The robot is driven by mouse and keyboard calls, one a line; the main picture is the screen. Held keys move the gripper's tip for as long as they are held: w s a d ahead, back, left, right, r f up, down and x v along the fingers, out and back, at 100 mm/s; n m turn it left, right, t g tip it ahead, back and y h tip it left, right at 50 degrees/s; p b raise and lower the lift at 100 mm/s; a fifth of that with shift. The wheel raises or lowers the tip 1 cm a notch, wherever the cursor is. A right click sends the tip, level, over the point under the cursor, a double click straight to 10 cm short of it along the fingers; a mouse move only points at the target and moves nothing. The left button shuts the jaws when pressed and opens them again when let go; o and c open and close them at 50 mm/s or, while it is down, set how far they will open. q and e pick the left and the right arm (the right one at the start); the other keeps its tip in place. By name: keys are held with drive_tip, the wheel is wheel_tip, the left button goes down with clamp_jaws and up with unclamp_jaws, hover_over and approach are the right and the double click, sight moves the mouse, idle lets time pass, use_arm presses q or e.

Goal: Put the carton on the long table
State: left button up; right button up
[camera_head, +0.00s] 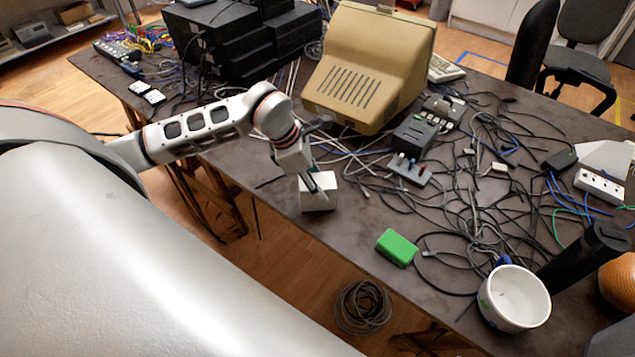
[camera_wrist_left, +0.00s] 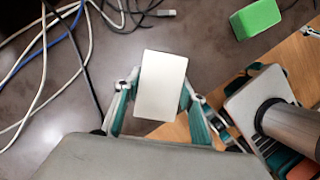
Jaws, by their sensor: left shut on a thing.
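The carton is a small plain white box (camera_head: 318,193) by the front edge of the long table (camera_head: 250,155). My left gripper (camera_head: 312,182) comes down on it from above and is shut on it. In the left wrist view the carton (camera_wrist_left: 161,85) sits between the two teal-backed fingers of my left gripper (camera_wrist_left: 158,100), over the dark tabletop and close to its edge. I cannot tell whether its underside touches the table. Grey and teal parts of mine, apparently my right gripper (camera_wrist_left: 245,105), show at the right of the wrist view; their jaws are unclear.
A green box (camera_head: 396,247) lies to the right of the carton. A beige monitor (camera_head: 368,65) stands behind, with tangled cables (camera_head: 470,190) to the right. A white mug (camera_head: 514,298) is near the front right. A small bare patch of tabletop lies between carton and green box.

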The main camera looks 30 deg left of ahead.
use_arm(q)
drive_tip(key=o, duration=1.3)
drive_tip(key=shift+f, duration=0.1)
drive_tip(key=shift+c, duration=0.2)
drive_tip(key=v, duration=1.2)
